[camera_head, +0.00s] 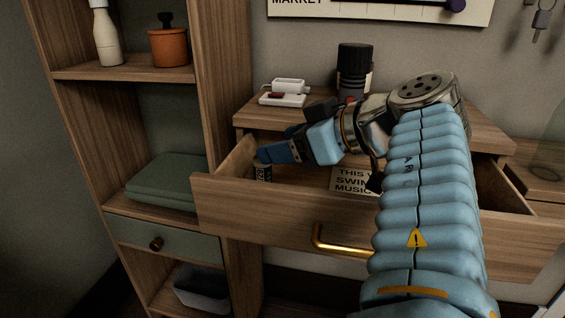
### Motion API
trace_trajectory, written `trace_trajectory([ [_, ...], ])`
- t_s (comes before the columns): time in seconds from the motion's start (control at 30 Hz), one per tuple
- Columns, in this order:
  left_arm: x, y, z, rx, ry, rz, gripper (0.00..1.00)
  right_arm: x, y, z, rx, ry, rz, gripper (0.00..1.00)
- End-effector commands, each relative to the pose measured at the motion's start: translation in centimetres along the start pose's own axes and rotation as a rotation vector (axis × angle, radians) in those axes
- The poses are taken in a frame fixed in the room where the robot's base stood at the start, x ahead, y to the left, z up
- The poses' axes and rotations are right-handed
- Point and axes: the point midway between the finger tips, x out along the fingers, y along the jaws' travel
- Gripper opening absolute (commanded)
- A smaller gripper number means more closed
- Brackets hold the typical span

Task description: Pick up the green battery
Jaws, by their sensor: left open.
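My left gripper (268,155) reaches into an open wooden drawer (290,212) from the right, its blue fingers pointing left near the drawer's left inner side. The fingers are open. A small upright battery-like cylinder (263,173) with a pale printed label and dark parts stands in the drawer right below the fingertips. Its top is hidden by the fingers, and its green colour does not show clearly. I cannot tell whether the fingers touch it. My right gripper is not in view.
A sign card (352,180) lies in the drawer, partly behind my arm. The drawer has a brass handle (340,246). On the cabinet top are a dark bottle (354,68) and a white device (284,98). A wooden shelf (120,72) with a pot (171,47) stands left.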

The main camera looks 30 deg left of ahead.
Motion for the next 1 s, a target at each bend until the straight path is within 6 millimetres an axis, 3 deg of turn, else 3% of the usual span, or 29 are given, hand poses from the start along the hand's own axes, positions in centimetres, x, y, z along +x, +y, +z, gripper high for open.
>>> trace_trajectory([
  [0.1, -1.2, 0.9, 1.9, 0.041, 0.044, -0.012, 0.64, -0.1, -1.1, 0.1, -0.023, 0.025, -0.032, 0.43],
  [0.2, -1.0, 1.1, 2.6, 0.058, 0.059, -0.020, 0.64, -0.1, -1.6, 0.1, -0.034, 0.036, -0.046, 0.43],
  [0.67, 5.3, 0.5, 2.3, 0.061, 0.059, -0.019, 0.64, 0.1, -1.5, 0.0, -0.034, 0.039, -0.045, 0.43],
  [0.93, 5.8, 0.5, 2.2, 0.059, 0.060, -0.016, 0.64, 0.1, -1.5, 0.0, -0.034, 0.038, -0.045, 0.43],
  [1.0, 5.8, 0.5, 2.2, 0.059, 0.060, -0.016, 0.56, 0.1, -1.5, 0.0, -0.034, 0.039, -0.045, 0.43],
])
